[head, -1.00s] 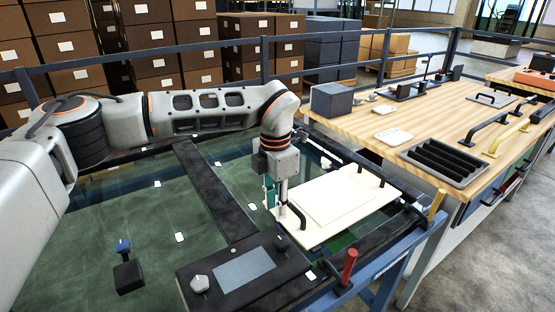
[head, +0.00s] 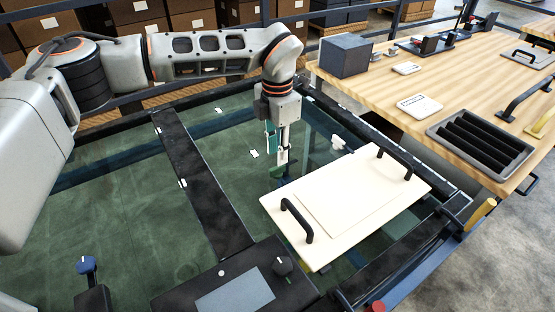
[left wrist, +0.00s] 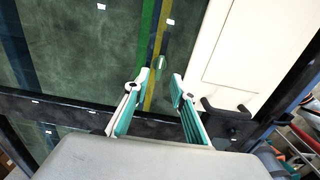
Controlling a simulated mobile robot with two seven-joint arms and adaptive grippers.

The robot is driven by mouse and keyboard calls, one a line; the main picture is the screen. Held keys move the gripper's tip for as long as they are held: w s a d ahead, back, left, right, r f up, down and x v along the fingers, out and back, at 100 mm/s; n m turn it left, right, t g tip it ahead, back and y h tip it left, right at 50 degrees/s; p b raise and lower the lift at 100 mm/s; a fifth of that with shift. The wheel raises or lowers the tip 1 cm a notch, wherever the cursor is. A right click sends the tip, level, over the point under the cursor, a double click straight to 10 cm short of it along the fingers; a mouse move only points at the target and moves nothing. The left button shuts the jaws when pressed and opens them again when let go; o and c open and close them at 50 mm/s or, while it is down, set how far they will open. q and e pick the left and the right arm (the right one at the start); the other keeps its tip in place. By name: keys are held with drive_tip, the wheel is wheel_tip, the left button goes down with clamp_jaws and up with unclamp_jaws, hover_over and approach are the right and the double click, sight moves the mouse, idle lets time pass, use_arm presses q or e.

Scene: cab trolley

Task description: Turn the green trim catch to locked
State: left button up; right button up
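My left gripper (head: 277,160) points down over the glass top, left of the cream panel's far corner. In the left wrist view the gripper (left wrist: 161,76) is open, its teal and white fingers apart and nothing held. A small green piece with a pale part, perhaps the trim catch (left wrist: 161,62), shows just past the gap between the fingertips. I cannot tell its height below them or its turned position. In the head view the fingers largely hide that spot. My right gripper is in neither view.
The cream panel (head: 345,205) with two black handles lies right of the gripper. A small white fitting (head: 338,143) stands behind it. A dark console with a screen (head: 235,290) is in front. A wooden bench (head: 450,85) stands at the right.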

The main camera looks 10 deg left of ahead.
sight(277, 167)
use_arm(q)
wheel_tip(277, 167, down, 5)
drive_tip(key=shift+w, duration=0.1)
clamp_jaws()
